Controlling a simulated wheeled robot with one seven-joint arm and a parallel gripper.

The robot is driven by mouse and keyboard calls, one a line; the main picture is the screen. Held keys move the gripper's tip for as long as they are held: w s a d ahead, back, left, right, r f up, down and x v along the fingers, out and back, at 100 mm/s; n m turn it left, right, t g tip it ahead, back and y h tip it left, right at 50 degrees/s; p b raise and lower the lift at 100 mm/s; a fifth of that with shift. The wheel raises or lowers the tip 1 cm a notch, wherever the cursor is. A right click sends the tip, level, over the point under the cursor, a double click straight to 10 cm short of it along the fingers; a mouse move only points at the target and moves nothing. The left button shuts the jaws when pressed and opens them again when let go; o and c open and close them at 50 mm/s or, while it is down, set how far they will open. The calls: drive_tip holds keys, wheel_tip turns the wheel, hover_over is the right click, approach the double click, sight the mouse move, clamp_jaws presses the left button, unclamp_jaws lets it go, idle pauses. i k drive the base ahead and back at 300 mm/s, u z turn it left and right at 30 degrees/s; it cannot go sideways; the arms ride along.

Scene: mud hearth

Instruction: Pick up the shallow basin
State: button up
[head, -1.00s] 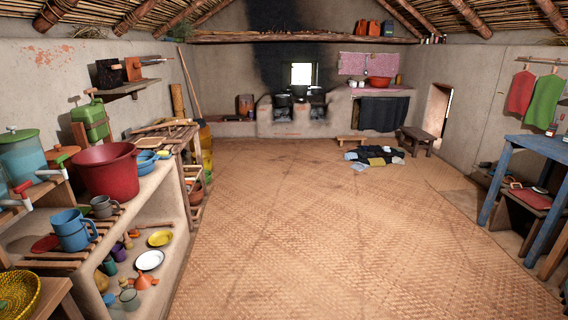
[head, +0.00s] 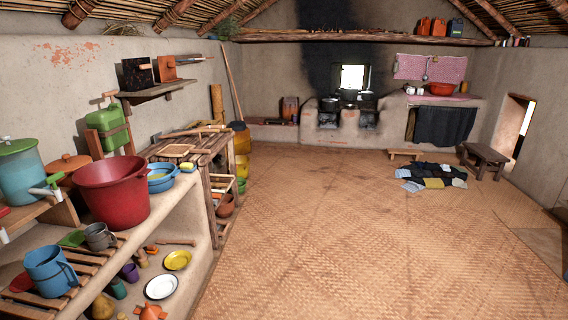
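Two wide, low vessels could be the shallow basin, and I cannot tell which one the name means. A blue basin (head: 161,181) sits on the left ledge, just right of a deep red tub (head: 112,190) that partly hides it. An orange-red basin (head: 441,89) stands on the far counter at the back right, below a pink patterned cloth. My gripper is not in view.
The woven mat floor (head: 350,235) is wide and open. A wooden rack (head: 205,160) stands against the left wall. Clothes (head: 433,177) lie on the floor before a low stool (head: 484,158). A blue mug (head: 50,270) is near at left.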

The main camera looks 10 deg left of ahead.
sight(161, 179)
drive_tip(key=u, duration=0.5)
drive_tip(key=i, duration=1)
drive_tip(key=u, duration=0.8)
drive_tip(key=i, duration=2.15)
drive_tip(key=u, duration=0.7)
